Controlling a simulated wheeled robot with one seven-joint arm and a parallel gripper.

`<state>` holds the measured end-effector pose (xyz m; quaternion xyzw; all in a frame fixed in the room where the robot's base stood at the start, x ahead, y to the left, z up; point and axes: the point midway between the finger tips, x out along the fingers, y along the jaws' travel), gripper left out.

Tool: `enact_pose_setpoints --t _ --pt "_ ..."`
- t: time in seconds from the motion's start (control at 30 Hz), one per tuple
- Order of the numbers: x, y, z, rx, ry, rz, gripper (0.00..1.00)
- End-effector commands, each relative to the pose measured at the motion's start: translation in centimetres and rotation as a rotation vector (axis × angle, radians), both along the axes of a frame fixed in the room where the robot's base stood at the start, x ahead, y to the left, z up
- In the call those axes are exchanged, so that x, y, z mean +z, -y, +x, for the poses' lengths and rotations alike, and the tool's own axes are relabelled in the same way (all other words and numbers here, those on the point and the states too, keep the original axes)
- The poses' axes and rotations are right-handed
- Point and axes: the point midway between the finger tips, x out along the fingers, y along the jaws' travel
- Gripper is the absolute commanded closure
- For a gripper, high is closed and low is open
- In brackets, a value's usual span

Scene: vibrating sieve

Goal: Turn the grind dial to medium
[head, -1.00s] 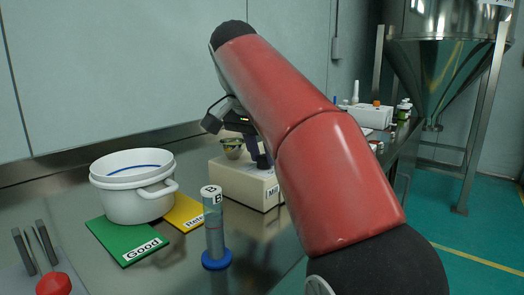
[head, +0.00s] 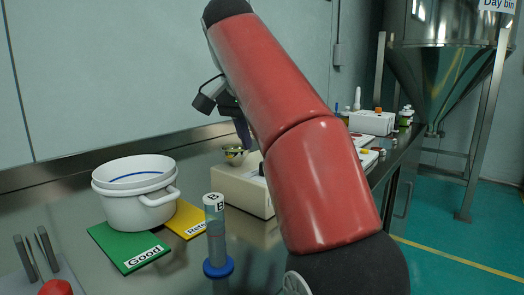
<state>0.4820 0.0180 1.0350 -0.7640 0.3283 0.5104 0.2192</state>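A beige box-shaped machine (head: 240,190) stands on the steel bench, with a small metallic bowl (head: 235,155) on top of it. My red arm crosses in front and hides the machine's right part. I cannot make out a grind dial or its setting. My gripper (head: 243,132) is partly in view above the machine, beside the bowl. Only a dark finger part shows, and the arm covers the rest, so its opening cannot be told.
A white pot (head: 140,195) stands on the green "Good" card (head: 125,250), beside a yellow card (head: 187,218). A clear tube marked B (head: 216,240) on a blue base stands in front of the machine. A white box (head: 371,122) and small bottles stand at the back right.

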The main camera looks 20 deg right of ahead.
Motion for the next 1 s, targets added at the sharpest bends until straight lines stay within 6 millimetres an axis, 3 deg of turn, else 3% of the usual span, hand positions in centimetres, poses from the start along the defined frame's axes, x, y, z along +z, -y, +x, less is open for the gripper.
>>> enact_pose_setpoints --t 0.53,1.0 --pt "0.3 -7.7 -7.3 0.005 -0.001 0.0 0.54" --pt "0.1 -8.8 -8.3 0.0 0.0 0.0 0.54"
